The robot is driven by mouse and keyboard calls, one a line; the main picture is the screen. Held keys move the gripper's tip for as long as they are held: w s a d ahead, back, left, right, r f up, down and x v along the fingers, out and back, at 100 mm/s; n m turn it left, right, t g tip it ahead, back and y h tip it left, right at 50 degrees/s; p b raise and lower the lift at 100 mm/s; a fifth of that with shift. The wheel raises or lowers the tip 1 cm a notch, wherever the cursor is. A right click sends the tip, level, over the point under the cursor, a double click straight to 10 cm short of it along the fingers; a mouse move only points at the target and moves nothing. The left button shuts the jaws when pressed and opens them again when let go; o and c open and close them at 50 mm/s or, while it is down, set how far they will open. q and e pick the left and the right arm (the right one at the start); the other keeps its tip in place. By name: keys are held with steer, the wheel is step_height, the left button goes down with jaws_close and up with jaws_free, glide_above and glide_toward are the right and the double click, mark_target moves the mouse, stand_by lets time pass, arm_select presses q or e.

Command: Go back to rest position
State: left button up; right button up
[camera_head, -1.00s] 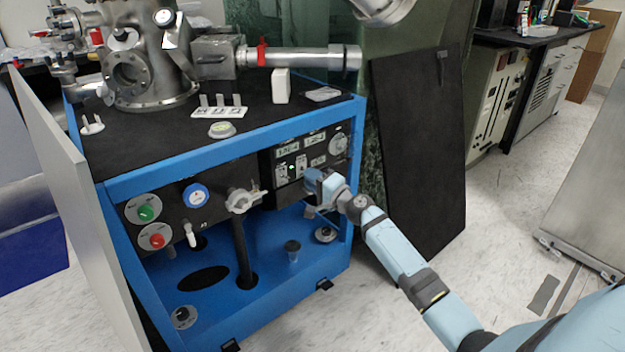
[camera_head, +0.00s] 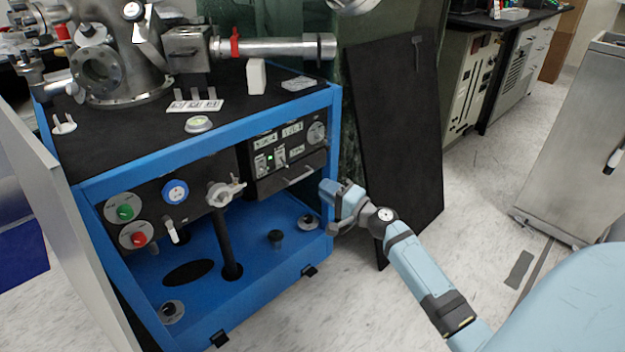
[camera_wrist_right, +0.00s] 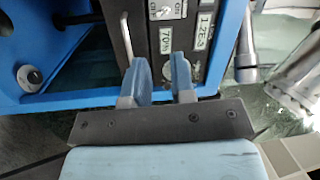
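My right gripper (camera_head: 332,200) is in front of the right front post of the blue-framed cart (camera_head: 232,115), beside the black control panel (camera_head: 288,158). In the right wrist view its two blue fingers (camera_wrist_right: 164,75) stand apart with a gap between them and nothing held. Behind them that view shows the panel's labels and a metal handle (camera_wrist_right: 127,38). The head view shows the same handle (camera_head: 299,177) below the panel's switches, apart from the gripper. My left gripper is not in view.
A dark flat panel (camera_head: 395,140) leans behind my right arm. A grey metal cabinet (camera_head: 575,130) stands at the right. An open pale door (camera_head: 62,225) is at the cart's left. Vacuum hardware (camera_head: 105,65) sits on top.

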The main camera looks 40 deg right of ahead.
steer(key=shift+s+d+f, duration=0.1)
steer(key=shift+s+d, duration=0.05)
steer(key=shift+s, duration=0.45)
